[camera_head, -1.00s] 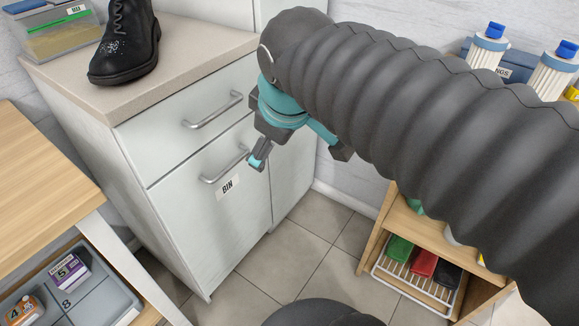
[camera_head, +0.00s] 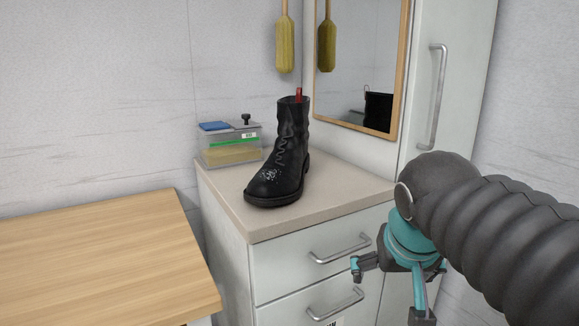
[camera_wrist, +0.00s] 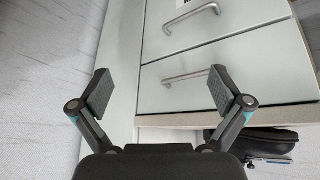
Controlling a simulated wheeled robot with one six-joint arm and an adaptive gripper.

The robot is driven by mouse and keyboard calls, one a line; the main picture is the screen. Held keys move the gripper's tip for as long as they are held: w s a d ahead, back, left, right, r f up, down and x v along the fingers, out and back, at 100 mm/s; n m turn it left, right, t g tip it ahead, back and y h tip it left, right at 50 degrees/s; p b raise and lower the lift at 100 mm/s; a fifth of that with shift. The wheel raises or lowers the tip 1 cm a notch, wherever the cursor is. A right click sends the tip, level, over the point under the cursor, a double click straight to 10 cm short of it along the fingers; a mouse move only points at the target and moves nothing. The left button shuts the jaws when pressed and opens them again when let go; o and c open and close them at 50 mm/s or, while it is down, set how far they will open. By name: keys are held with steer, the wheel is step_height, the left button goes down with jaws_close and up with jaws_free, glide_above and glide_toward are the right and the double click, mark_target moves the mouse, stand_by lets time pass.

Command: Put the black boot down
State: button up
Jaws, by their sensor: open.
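The black boot (camera_head: 283,157) stands upright on the beige top of a white cabinet (camera_head: 235,199), its toe towards the front left. A small red thing shows at the top of its shaft. My gripper (camera_head: 391,293) is open and empty, in front of the cabinet's right side and lower than the boot, clear of it. In the wrist view my gripper (camera_wrist: 160,90) has its fingers spread with nothing between them. Part of a black thing, seemingly the boot (camera_wrist: 265,142), shows at the lower right there.
A clear box with a green band (camera_head: 231,150) stands behind the boot to the left. A mirror (camera_head: 357,75) hangs behind it, and a tall white cupboard (camera_head: 440,100) rises at right. A bare wooden table (camera_head: 100,260) is at lower left. Drawer handles (camera_head: 340,249) stick out in front.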

steer(key=w+a+r+t, duration=0.1)
steer(key=w+a+r, duration=0.8)
steer(key=w+r, duration=0.2)
steer(key=m+t+h, duration=0.1)
steer(key=m+t, duration=0.1)
glide_toward(279, 151)
steer(key=b+x, duration=0.1)
steer(key=x, duration=0.7)
steer(key=shift+w+f, duration=0.15)
steer(key=shift+f, duration=0.05)
steer(key=shift+d+x, duration=0.15)
steer(key=shift+x, duration=1.15)
steer(key=shift+d+x, duration=0.15)
steer(key=shift+x, duration=1.15)
steer(key=shift+r, duration=0.2)
steer(key=c, duration=1.6)
